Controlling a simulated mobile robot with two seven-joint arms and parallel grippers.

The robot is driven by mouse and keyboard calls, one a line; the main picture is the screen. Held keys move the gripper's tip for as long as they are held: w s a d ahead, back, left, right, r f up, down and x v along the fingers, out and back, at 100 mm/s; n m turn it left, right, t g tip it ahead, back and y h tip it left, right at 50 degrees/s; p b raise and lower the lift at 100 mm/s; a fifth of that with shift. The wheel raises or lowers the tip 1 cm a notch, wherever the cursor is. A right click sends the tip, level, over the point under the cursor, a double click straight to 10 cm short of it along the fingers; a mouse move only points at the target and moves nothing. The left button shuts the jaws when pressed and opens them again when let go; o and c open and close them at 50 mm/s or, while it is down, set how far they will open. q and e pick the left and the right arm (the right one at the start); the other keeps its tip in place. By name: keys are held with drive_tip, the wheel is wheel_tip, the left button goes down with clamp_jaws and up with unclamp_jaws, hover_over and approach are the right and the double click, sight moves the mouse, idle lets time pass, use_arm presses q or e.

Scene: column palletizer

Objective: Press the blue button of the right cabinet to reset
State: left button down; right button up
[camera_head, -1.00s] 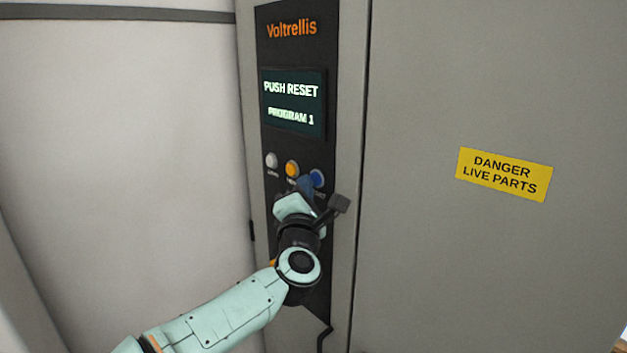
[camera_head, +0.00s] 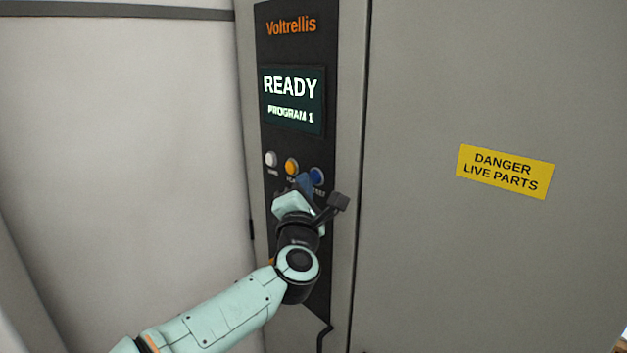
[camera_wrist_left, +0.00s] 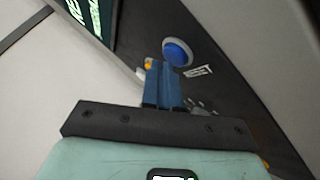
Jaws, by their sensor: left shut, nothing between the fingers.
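The blue button (camera_head: 317,176) is the rightmost of three buttons on the black panel (camera_head: 292,145) of the cabinet. It also shows in the left wrist view (camera_wrist_left: 177,51), above a "RESET" label. My left gripper (camera_head: 306,182) is shut and empty, its blue fingertips just left of the blue button in the head view. In the left wrist view its fingertips (camera_wrist_left: 162,66) are close below the button; whether they touch it I cannot tell. The screen (camera_head: 291,100) reads "READY" and "PROGRAM 1". My right gripper is not in view.
An orange button (camera_head: 292,166) and a white button (camera_head: 271,159) sit left of the blue one. The grey cabinet door (camera_head: 470,250) with a yellow danger sign (camera_head: 505,172) is at the right. A pale wall panel (camera_head: 120,150) stands at the left.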

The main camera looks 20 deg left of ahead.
use_arm(q)
drive_tip(key=shift+s+a, duration=0.2)
drive_tip(key=shift+s, duration=0.3)
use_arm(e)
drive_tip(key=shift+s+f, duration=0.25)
use_arm(q)
drive_tip(key=shift+w, duration=0.1)
drive_tip(key=shift+s+a+b, duration=0.3)
drive_tip(key=shift+s+b, duration=0.1)
drive_tip(key=shift+s, duration=0.4)
drive_tip(key=shift+s+a+b, duration=0.35)
drive_tip(key=shift+s+b, duration=0.05)
drive_tip(key=shift+s, duration=0.4)
drive_tip(key=shift+s+a+b, duration=0.3)
drive_tip(key=shift+s+b, duration=0.1)
drive_tip(key=shift+s, duration=0.4)
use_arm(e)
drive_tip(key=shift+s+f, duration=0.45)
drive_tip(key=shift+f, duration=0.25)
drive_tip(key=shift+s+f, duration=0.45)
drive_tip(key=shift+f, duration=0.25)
